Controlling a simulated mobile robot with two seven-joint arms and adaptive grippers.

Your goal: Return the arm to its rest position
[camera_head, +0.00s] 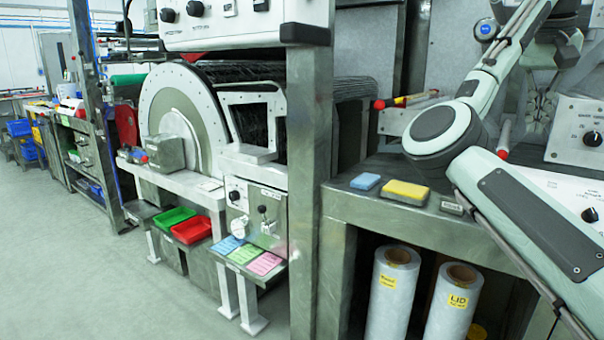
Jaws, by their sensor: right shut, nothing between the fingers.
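My right arm comes in from the right edge. Its elbow joint, pale with a dark band, is in front of the right-hand workbench (350,207), and the link beyond it rises to the upper right corner. My right gripper is at that upper end, shut with nothing held; its fingertips are hard to make out among the dark wrist parts. My left gripper and left arm are not in view.
A blue sponge (365,181) and a yellow sponge (404,192) lie on the bench left of the elbow. Wrapped rolls (392,295) stand below. A control panel (580,135) is close on the right. A steel post (308,180) stands mid-view. Floor at left is clear.

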